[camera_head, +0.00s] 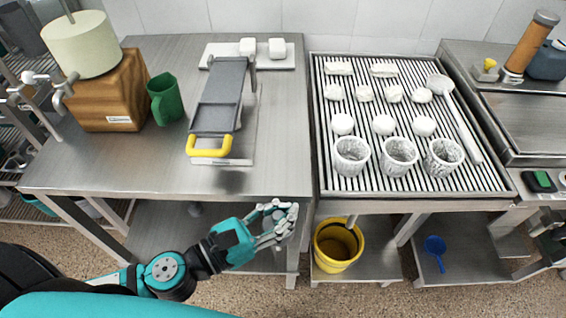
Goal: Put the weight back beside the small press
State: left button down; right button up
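The small press (220,95) stands on the left steel table. It has a grey sloping plate and a yellow handle (209,146) at its front. I cannot make out a weight for certain beside it. My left gripper (289,219) is in front of the table's front edge, below and right of the handle. Its fingers look spread, with no clearly held object between them. At the right edge, a dark, partly cut-off shape (549,224) may be my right gripper; its fingers cannot be read.
A green jug (166,99) and a wooden block (112,92) with a cream cylinder (81,44) stand left of the press. White blocks lie on a board (218,49) behind it. Right, a ribbed draining table (330,185) holds perforated baskets (398,157). A yellow bucket (338,246) stands below.

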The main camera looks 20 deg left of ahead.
pick_arm(q)
jog(key=shift+w+a+r, duration=0.2)
jog(key=shift+w+r, duration=0.15)
jog(key=shift+w, duration=0.4)
jog(key=w+a, duration=0.1)
jog(key=w, duration=0.2)
jog(key=w+a+p, duration=0.1)
jog(key=w, duration=0.3)
jog(key=w+a+p, duration=0.1)
jog(key=w, duration=0.3)
jog(key=shift+w+f, duration=0.15)
jog(key=shift+w, duration=0.1)
jog(key=shift+w+a, duration=0.15)
jog(key=shift+w, duration=0.3)
jog(key=w, duration=0.1)
jog(key=w+a+p, duration=0.1)
jog(key=w, duration=0.1)
jog(key=shift+w+f, duration=0.1)
jog(key=shift+w, duration=0.05)
jog(key=shift+f, duration=0.1)
jog(key=c, duration=2)
grip_release()
jog(key=shift+f, duration=0.25)
jog(key=o, duration=0.5)
jog(key=shift+c, duration=0.2)
jog(key=shift+o, duration=0.5)
pick_arm(e)
jog(key=r, duration=0.2)
jog(key=s+d+r, duration=0.1)
